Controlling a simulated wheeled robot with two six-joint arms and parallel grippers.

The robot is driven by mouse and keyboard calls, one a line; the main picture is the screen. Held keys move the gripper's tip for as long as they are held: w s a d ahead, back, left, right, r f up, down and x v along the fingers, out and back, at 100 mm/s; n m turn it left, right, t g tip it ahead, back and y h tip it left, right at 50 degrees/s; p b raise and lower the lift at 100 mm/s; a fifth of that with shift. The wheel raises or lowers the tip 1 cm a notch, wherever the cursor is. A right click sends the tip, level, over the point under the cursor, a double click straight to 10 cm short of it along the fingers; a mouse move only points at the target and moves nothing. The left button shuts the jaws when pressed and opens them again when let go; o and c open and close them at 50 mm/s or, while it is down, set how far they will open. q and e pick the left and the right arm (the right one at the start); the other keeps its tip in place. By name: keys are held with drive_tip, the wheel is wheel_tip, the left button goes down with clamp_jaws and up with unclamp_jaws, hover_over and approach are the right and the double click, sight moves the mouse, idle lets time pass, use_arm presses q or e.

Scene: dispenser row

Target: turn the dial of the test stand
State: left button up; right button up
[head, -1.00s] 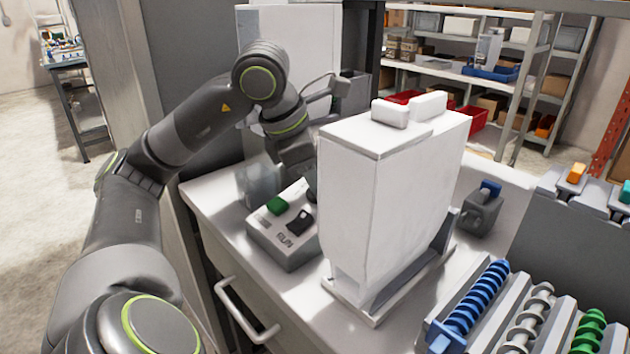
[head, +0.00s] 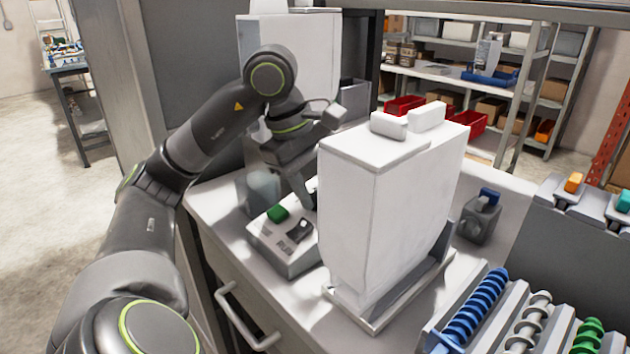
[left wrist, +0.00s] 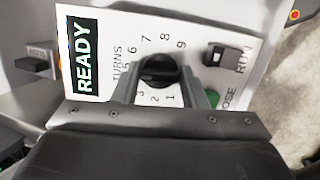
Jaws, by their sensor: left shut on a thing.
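The test stand (head: 282,258) is a low pale box on the counter, with a green button and a black rocker switch. Its panel (left wrist: 205,30) shows in the left wrist view with a READY display and printed numbers around a black dial (left wrist: 160,70). My left gripper (left wrist: 160,88) is shut on the dial, with one finger on each side. In the head view my left gripper (head: 308,196) reaches down to the stand's far side, and the white hopper hides the dial. My right gripper is not in view.
A tall white hopper (head: 375,210) stands close to the right of the stand. A small grey block with a blue top (head: 481,215) is beyond it. Coiled dispensers (head: 475,308) line the right front. A drawer handle (head: 245,315) juts from the counter front.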

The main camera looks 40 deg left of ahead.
use_arm(q)
drive_tip(key=m+p, duration=0.2)
drive_tip(key=m, duration=0.1)
drive_tip(key=shift+r+g+p, duration=0.2)
drive_tip(key=shift+g+p, duration=0.1)
drive_tip(key=shift+p, duration=0.1)
drive_tip(key=shift+m+p, duration=0.3)
drive_tip(key=m+p, duration=0.2)
drive_tip(key=p, duration=0.1)
drive_tip(key=shift+f+m+g+p, duration=0.15)
drive_tip(key=shift+m+g+p, duration=0.15)
drive_tip(key=shift+m+p, duration=0.45)
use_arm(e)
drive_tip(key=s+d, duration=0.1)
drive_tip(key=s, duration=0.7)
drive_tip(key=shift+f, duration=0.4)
use_arm(q)
drive_tip(key=o, duration=1)
drive_tip(key=shift+c, duration=0.2)
drive_tip(key=shift+y, duration=0.3)
